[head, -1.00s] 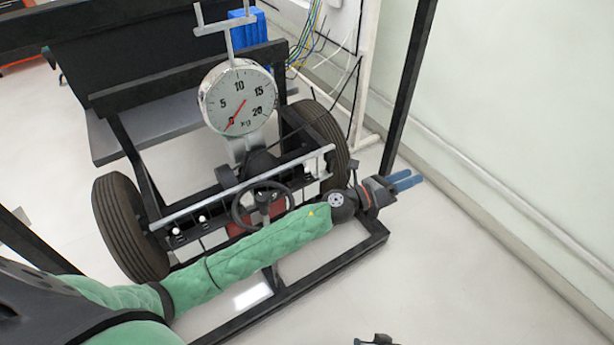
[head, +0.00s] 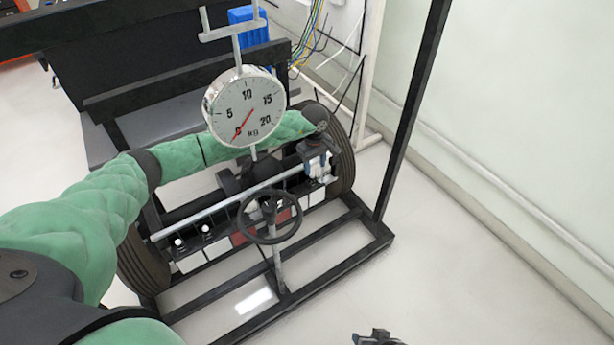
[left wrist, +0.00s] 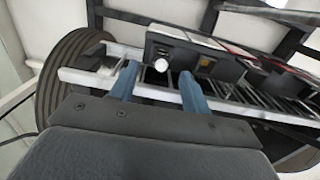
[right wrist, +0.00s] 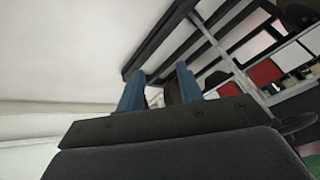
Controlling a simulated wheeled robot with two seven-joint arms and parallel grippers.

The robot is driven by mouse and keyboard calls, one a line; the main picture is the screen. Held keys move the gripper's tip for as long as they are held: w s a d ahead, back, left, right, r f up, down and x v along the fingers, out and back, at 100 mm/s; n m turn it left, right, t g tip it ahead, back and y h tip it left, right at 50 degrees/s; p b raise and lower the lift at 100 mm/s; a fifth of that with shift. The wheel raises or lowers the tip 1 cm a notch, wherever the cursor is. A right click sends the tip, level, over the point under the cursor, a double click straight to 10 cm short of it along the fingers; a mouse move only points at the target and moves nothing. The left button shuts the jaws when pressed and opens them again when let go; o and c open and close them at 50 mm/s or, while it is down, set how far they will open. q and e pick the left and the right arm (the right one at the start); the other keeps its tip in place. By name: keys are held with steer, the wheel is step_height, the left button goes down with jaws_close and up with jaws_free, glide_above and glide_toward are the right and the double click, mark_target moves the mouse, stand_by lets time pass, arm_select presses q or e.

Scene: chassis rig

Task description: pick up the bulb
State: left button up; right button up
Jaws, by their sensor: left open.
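A small round white bulb (left wrist: 161,65) sits on a black box (left wrist: 200,62) on the rail in the left wrist view. My left gripper (left wrist: 159,71) is open, its two blue fingers pointing toward the box. The bulb shows between the fingertips; I cannot tell whether they touch it. In the head view my left gripper (head: 318,162) is at the right end of the rail, by the right tyre, and the bulb there cannot be made out. My right gripper (right wrist: 160,72) is open and empty in the right wrist view, pointing toward the floor and frame.
The steering wheel (head: 270,217) stands in front of the rail. The round dial scale (head: 245,106) hangs above my left forearm. Two other white knobs (head: 205,228) show at the rail's left end. The right tyre (head: 341,165) is close to my left gripper. The floor at right is clear.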

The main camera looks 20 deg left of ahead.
mark_target(312, 176)
arm_select(q)
steer(key=shift+w+a, duration=0.2)
steer(key=shift+a, duration=0.25)
steer(key=shift+s+f, duration=0.15)
steer(key=shift+f, duration=0.45)
steer(key=shift+f+p, duration=0.35)
steer(key=shift+f, duration=0.25)
step_height(312, 176, down, 4)
steer(key=shift+r+p, duration=0.15)
steer(key=shift+p, duration=0.4)
steer(key=shift+f, duration=0.55)
arm_select(e)
step_height(312, 176, up, 7)
steer(key=s+d, duration=0.1)
steer(key=shift+g, duration=0.4)
arm_select(q)
steer(key=shift+c, duration=0.5)
arm_select(e)
steer(key=shift+f, duration=0.1)
arm_select(q)
jaws_close()
